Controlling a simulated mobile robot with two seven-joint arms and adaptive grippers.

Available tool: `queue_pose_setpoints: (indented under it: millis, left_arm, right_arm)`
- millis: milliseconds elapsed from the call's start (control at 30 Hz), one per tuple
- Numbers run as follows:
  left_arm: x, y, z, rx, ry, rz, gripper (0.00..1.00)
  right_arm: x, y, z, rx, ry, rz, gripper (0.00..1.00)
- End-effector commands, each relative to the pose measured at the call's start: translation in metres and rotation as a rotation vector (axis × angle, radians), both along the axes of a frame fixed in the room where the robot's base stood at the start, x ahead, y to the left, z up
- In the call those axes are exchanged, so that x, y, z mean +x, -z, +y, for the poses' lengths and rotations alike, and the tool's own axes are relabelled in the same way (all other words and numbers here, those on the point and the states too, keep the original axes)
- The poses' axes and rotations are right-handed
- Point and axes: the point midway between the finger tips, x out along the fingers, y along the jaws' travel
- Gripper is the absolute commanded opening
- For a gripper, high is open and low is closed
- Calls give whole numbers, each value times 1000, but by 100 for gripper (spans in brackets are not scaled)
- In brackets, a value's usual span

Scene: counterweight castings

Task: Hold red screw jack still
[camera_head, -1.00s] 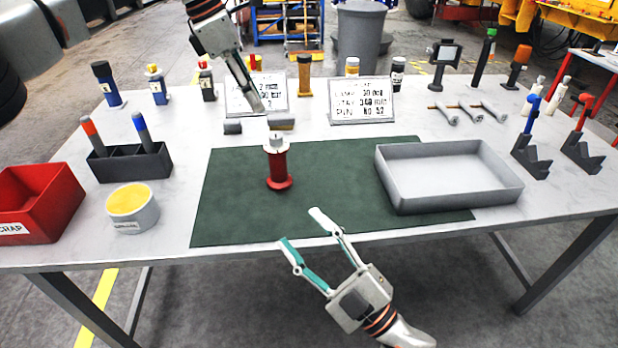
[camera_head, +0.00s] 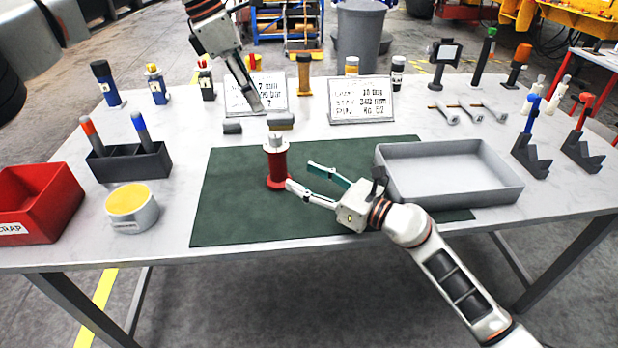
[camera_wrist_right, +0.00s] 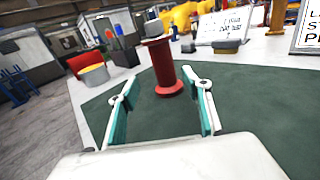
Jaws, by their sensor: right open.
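The red screw jack (camera_head: 277,166) stands upright on the green mat (camera_head: 232,205), with a pale top. In the right wrist view the red screw jack (camera_wrist_right: 163,68) stands ahead, between and beyond the two fingers. My right gripper (camera_head: 304,176) is open just to the right of the jack, its fingers pointing toward it; nothing is between the fingers. The same right gripper (camera_wrist_right: 163,88) shows teal finger pads in the wrist view. My left gripper (camera_head: 257,103) hangs at the back of the table, near the left sign; its jaw opening is unclear.
A red scrap bin (camera_head: 62,207), a yellow-topped tin (camera_head: 133,208) and a dark holder (camera_head: 130,165) stand at left. Two signs, including the right one (camera_head: 361,101), stand behind. The mat's left part is clear.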

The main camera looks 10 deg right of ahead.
Motion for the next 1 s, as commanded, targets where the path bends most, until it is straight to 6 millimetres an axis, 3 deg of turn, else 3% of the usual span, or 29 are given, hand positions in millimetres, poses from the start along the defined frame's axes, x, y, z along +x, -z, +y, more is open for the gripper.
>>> queue_pose_setpoints:
  millis: [167, 600, 1000]
  left_arm:
    - [0, 0, 0, 0, 0, 0, 28]
    - [0, 0, 0, 0, 0, 0, 28]
    - [0, 0, 0, 0, 0, 0, 28]
  right_arm:
    - [10, 0, 2, -32, 23, -35, 49]
    - [50, 0, 45, -30, 22, -31, 49]
    - [58, 1, 53, -31, 21, -31, 49]
